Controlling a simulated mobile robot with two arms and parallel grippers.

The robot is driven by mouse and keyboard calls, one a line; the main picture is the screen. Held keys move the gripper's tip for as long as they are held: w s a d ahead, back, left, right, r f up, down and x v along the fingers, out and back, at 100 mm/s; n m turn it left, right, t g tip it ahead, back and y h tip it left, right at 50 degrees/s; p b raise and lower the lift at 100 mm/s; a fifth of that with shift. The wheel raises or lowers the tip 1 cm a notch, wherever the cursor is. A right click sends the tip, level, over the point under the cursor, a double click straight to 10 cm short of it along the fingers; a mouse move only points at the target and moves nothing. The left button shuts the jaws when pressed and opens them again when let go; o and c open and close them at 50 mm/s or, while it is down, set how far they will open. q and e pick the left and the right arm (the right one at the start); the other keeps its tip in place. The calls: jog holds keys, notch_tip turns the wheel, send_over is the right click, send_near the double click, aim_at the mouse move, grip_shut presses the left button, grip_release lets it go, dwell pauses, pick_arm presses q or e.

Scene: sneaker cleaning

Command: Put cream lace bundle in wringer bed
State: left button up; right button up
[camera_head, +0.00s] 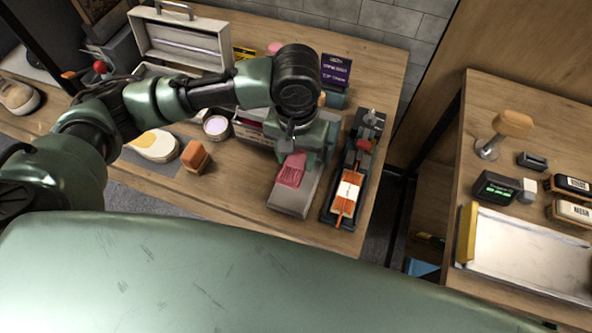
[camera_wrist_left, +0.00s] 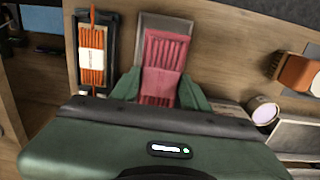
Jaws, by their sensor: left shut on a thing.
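My left gripper (camera_head: 305,155) is shut on a pink-red lace bundle (camera_head: 291,170) with a paler pink band. The bundle is over a grey metal plate (camera_head: 291,201) near the table's front edge; I cannot tell whether it touches the plate. In the left wrist view the bundle (camera_wrist_left: 163,55) lies between the green fingers (camera_wrist_left: 160,92), its near end hidden. Beside it, a dark long device (camera_head: 330,219), apparently the wringer, holds an orange lace bundle (camera_head: 346,195) with a cream band. I see no plainly cream-coloured laces. My right gripper is out of view.
A brown block (camera_head: 195,156), a round tub (camera_head: 216,127) and a pale shoe-shaped piece (camera_head: 153,147) stand left of the plate. A purple sign (camera_head: 336,69) stands behind. A second table with a white tray (camera_head: 522,252) is at right, across a gap.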

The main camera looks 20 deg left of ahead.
aim_at(296, 160)
pick_arm(q)
notch_tip(296, 160, down, 3)
jog(key=shift+f, duration=2.1)
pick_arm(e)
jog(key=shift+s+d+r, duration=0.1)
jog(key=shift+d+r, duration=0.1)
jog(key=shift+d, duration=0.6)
pick_arm(q)
jog(key=shift+f, duration=0.1)
jog(key=shift+f+p, duration=0.35)
jog(key=shift+f, duration=0.15)
jog(key=o, duration=1.5)
jog(key=shift+w+r, duration=0.1)
jog(key=shift+r, duration=0.15)
notch_tip(296, 160, up, 12)
jog(key=shift+b, duration=0.75)
jog(key=shift+r, duration=0.4)
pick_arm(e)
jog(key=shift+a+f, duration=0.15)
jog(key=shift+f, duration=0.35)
